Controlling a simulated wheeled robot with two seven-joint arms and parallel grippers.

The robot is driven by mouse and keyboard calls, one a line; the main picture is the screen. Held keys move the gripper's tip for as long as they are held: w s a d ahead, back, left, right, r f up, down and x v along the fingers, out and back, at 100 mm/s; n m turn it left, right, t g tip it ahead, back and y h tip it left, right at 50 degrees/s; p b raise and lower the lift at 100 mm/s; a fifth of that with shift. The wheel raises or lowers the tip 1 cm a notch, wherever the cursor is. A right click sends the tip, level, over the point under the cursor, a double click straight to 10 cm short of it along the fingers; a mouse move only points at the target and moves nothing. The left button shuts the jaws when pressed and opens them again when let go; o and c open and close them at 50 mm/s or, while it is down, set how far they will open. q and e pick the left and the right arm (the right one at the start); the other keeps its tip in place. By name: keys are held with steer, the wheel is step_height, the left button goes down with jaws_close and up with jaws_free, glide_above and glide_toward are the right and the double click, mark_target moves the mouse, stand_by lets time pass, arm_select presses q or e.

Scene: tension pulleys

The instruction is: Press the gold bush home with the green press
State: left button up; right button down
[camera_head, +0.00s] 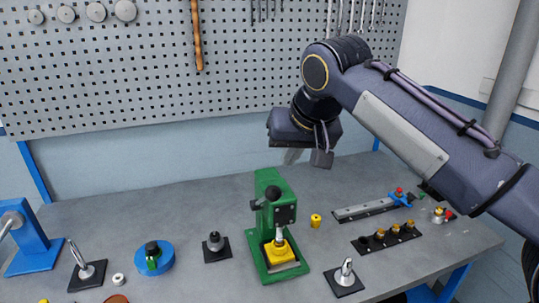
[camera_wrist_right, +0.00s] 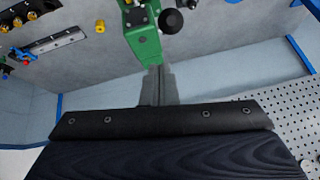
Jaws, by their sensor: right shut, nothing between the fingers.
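I cannot make out a gold bush under the ram. Several gold pieces (camera_head: 380,234) stand on a black strip to the right. My right gripper (camera_head: 292,157) is shut and empty, above and behind the press. In the right wrist view its fingers (camera_wrist_right: 157,70) point toward the green press (camera_wrist_right: 142,38) and appear apart from it. My left gripper is out of view.
A small yellow cylinder (camera_head: 316,220) stands right of the press. A black-based post (camera_head: 345,277) is at front right, another (camera_head: 215,246) at left. A blue round fixture (camera_head: 154,258) and blue stand (camera_head: 36,243) are further left. A pegboard (camera_head: 120,80) rises behind the bench.

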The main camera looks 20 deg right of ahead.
step_height(320, 180, up, 2)
steer(key=w+a+r, duration=0.1)
steer(key=w, duration=0.1)
steer(key=p, duration=0.1)
glide_above(263, 201)
steer(key=s+d, duration=0.1)
steer(key=s, duration=0.1)
step_height(263, 201, down, 11)
steer(key=shift+w+d+f, duration=0.1)
steer(key=shift+d+f, duration=0.05)
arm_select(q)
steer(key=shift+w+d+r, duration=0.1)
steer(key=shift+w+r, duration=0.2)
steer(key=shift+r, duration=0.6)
arm_select(e)
steer(key=shift+f, duration=0.15)
